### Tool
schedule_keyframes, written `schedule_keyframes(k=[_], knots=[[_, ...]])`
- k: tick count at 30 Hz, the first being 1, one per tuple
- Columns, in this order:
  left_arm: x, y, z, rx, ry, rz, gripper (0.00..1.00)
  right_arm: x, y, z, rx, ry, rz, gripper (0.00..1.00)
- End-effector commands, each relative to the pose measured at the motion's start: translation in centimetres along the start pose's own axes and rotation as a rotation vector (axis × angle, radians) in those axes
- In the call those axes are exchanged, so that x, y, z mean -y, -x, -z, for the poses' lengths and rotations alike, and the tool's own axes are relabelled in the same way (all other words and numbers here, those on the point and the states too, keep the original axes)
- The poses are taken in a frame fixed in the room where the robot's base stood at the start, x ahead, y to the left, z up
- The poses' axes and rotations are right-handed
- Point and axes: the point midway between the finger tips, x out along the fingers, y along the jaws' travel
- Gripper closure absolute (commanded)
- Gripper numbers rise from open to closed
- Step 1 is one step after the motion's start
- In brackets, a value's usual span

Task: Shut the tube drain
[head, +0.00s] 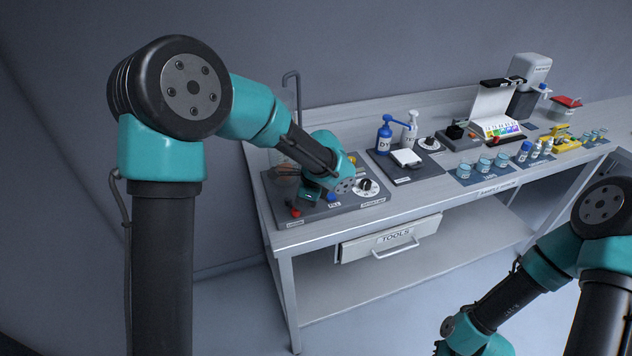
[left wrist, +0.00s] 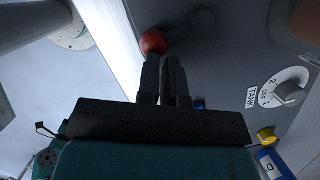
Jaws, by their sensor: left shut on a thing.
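The drain lever is a dark handle with a red ball knob (head: 295,212) at the front left corner of the grey station board. In the left wrist view, the red knob (left wrist: 153,42) shows at my left fingertips, with its dark arm running up and right to a round pivot. My left gripper (head: 304,200) points down over the board. In the left wrist view, its fingers (left wrist: 163,62) are close together and shut on the red-knobbed lever; the exact contact is dark. My right gripper is out of view, though its arm shows at the lower right.
Beside the lever are a blue knob (head: 331,197), a white dial (head: 366,186) and a yellow knob (head: 352,158). A tall grey pipe (head: 292,85) stands behind. Bottles (head: 385,135) and other stations fill the bench to the right. A tools drawer (head: 392,239) sits below.

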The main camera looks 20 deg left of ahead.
Motion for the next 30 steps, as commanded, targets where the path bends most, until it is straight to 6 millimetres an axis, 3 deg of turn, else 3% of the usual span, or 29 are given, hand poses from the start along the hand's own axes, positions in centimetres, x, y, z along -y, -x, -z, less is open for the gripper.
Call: schedule_keyframes(k=[5,10,30], knots=[[0.0,0.5,1.3,0.000,-0.001,-0.002,1.00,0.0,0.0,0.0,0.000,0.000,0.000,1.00],[0.1,2.1,3.1,-0.002,0.006,0.002,1.00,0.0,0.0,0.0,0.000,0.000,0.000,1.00],[0.3,15.3,3.0,-0.004,0.008,0.004,1.00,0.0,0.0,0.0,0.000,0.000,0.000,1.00]])
